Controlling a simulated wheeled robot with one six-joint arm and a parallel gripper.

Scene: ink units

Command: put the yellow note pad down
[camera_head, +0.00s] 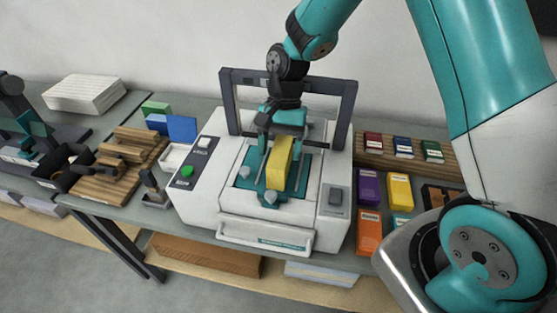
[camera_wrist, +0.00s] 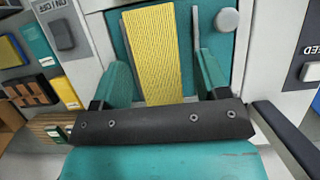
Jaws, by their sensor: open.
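The yellow note pad (camera_head: 279,165) is a long block on the teal bed (camera_head: 243,182) of the white machine (camera_head: 210,190), under the machine's dark frame. In the wrist view the pad (camera_wrist: 152,50) runs away from my gripper, with its ridged yellow face showing and teal bed on both sides. My gripper (camera_head: 281,160) is over the bed with its fingers on either side of the pad. In the wrist view my gripper (camera_wrist: 160,75) is open, with a clear gap between the pad and the right finger. The pad's near end is hidden behind my gripper's dark bar.
The dark frame (camera_head: 350,100) arches closely around my arm. Round grey knobs (camera_head: 270,197) stand on the bed. Coloured small boxes (camera_head: 399,190) lie to the right. A wooden stepped rack (camera_head: 110,165) and blue block (camera_head: 181,128) stand to the left.

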